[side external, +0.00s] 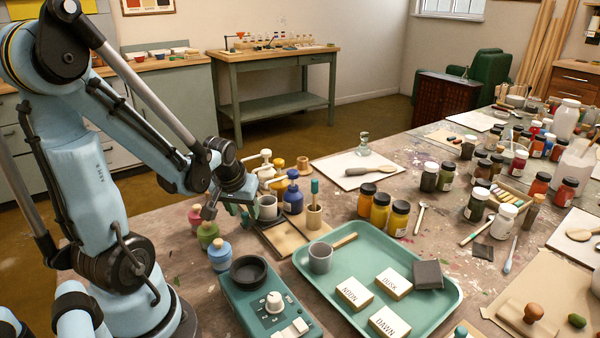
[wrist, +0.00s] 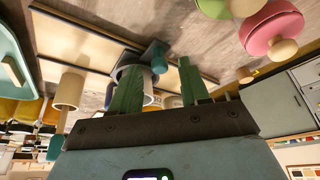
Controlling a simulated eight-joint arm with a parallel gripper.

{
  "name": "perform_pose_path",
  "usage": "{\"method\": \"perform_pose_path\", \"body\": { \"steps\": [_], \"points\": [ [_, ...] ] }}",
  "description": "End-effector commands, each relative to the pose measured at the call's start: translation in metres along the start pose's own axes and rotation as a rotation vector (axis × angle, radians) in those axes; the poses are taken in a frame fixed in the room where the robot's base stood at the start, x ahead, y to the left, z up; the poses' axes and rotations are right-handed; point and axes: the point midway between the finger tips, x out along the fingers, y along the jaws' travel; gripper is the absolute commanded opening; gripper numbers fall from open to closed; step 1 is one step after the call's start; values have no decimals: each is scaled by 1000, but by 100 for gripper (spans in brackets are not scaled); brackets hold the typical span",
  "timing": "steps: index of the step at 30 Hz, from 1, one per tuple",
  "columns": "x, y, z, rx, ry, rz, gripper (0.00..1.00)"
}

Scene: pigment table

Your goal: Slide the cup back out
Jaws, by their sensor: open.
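A grey cup (side external: 267,208) stands on a board at the pump bottles, close to the blue pump bottle (side external: 293,198). My gripper (side external: 240,211) is at the cup's left side in the side view, with its green fingers spread. In the wrist view my gripper (wrist: 156,66) is open, and the cup (wrist: 149,88) shows at the left finger, partly hidden by it. I cannot tell whether that finger is inside the cup or in front of it. A second grey cup (side external: 320,258) stands on the green tray (side external: 447,294).
A wooden holder with a teal-handled tool (side external: 314,215) stands right of the pumps. Pink, green and light blue (side external: 220,254) stoppered bottles stand near my arm. A green device with a black bowl (side external: 249,271) is in front. Jars (side external: 380,209) stand to the right.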

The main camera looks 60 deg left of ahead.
Motion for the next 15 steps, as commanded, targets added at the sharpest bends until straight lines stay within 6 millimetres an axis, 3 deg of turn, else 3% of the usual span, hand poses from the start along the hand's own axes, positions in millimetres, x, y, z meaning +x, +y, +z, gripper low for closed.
{"method": "perform_pose_path", "body": {
  "steps": [13,15],
  "points": [
    [4,0,0,0,0,0,46],
    [4,0,0,0,0,0,35]
  ]
}}
